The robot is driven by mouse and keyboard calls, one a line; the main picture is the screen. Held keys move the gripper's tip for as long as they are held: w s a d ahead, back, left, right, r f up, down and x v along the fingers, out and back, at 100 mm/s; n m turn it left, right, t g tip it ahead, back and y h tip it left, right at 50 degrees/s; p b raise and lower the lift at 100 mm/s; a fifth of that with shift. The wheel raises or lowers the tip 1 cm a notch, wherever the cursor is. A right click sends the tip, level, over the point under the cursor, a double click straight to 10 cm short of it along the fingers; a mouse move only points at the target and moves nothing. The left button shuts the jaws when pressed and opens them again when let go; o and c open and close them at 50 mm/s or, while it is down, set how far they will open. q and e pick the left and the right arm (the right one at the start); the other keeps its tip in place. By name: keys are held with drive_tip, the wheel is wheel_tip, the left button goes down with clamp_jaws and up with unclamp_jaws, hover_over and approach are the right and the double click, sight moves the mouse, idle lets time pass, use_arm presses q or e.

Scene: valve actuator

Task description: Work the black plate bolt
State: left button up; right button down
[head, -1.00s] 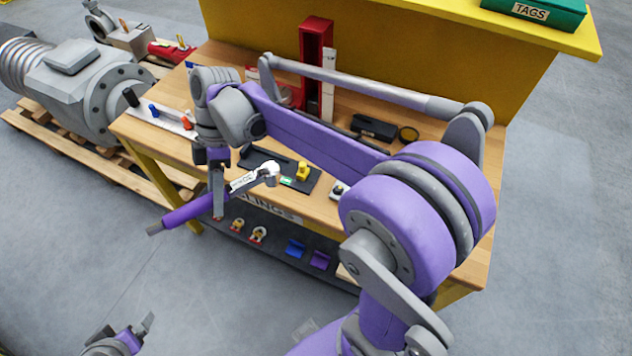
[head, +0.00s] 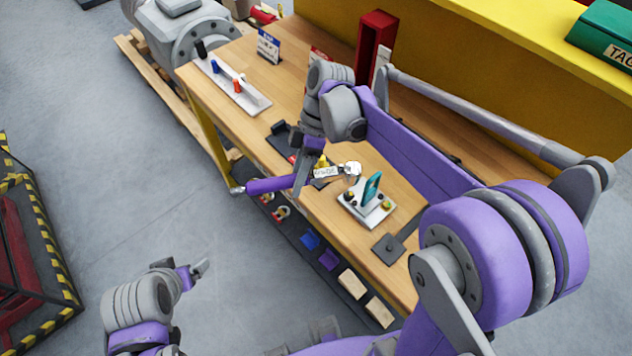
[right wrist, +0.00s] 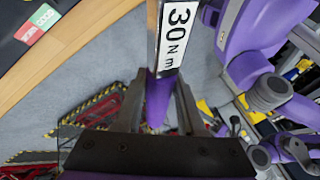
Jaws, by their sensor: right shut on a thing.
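My right gripper (head: 301,181) is shut on a torque wrench with a purple handle (head: 268,186) and a silver head (head: 352,170). Its white label reads 30 Nm in the right wrist view (right wrist: 177,32). The wrench lies roughly level above the bench's front edge, its head close to a white base plate (head: 362,212) with a teal upright and small yellow and dark knobs. A dark square plate (head: 388,249) lies to the right of it; I cannot make out a bolt on it clearly. My left gripper (head: 200,268) is away from the bench, over the floor; its finger gap is unclear.
The wooden bench (head: 285,85) carries a white rack (head: 232,85), a dark board (head: 282,145) partly hidden by my right arm, and a red holder (head: 375,45). A shelf with blue and purple pieces is below. A striped-edge platform (head: 45,240) stands left.

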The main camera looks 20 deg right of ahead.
drive_tip(key=shift+d+f, duration=0.1)
drive_tip(key=shift+f, duration=0.3)
use_arm(q)
drive_tip(key=shift+d+f, duration=0.15)
drive_tip(key=shift+f, duration=0.05)
drive_tip(key=shift+s+f, duration=0.1)
drive_tip(key=shift+f, duration=0.05)
use_arm(e)
drive_tip(key=shift+f, duration=0.1)
use_arm(q)
drive_tip(key=shift+s+f+b, duration=0.25)
drive_tip(key=shift+f+b, duration=0.25)
drive_tip(key=shift+f, duration=0.1)
drive_tip(key=shift+s+f+b, duration=0.2)
drive_tip(key=shift+f+b, duration=0.25)
drive_tip(key=shift+f, duration=0.2)
drive_tip(key=shift+s+f+b, duration=0.25)
drive_tip(key=shift+f+b, duration=0.25)
drive_tip(key=shift+f, duration=0.1)
use_arm(e)
drive_tip(key=shift+f, duration=2.4)
use_arm(q)
drive_tip(key=shift+s+f+b, duration=0.25)
drive_tip(key=shift+f+b, duration=0.4)
drive_tip(key=shift+f, duration=0.2)
use_arm(e)
drive_tip(key=shift+f, duration=1.05)
